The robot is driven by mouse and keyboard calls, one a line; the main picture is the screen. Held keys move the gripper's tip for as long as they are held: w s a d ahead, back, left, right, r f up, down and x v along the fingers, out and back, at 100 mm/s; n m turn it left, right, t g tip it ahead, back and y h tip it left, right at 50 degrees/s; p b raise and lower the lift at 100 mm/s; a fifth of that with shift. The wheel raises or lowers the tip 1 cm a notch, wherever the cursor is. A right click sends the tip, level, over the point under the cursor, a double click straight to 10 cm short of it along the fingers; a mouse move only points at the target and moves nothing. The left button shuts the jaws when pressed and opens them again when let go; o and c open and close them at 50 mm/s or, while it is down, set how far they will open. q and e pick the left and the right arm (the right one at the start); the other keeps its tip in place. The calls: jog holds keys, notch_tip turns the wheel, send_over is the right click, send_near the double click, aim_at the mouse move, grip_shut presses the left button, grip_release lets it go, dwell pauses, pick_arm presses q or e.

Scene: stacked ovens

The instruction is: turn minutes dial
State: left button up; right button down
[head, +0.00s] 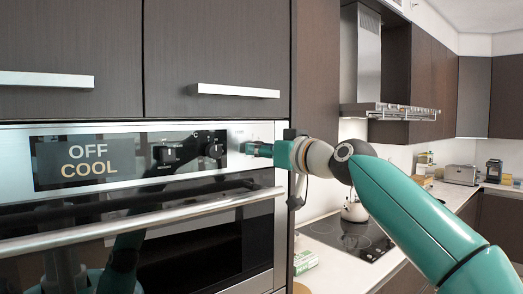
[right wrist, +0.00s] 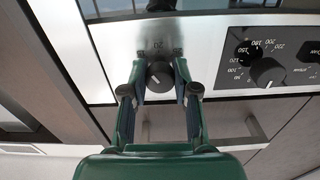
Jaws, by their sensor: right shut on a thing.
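The minutes dial (right wrist: 159,76) is a small dark round knob on the bare silver part of the upper oven's control panel. In the right wrist view it sits between the fingertips of my right gripper (right wrist: 160,82), which is shut on it. In the head view my right gripper (head: 247,149) reaches the panel's right end from the right and hides the dial. My left gripper is in neither view.
A black panel holds a display (head: 88,161) reading OFF COOL, a knob (head: 165,154) and a temperature knob (head: 213,147). The oven's long handle (head: 150,217) runs below. Cabinet handles (head: 235,91) stick out above. A hob (head: 345,238) lies to the right.

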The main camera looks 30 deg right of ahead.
jog(key=shift+f+n+b, duration=0.1)
jog(key=shift+n+b, duration=0.25)
jog(key=shift+n, duration=0.95)
jog(key=c, duration=0.9)
grip_release()
jog(key=shift+o, duration=0.2)
jog(key=s+d, duration=0.1)
jog(key=s, duration=1.1)
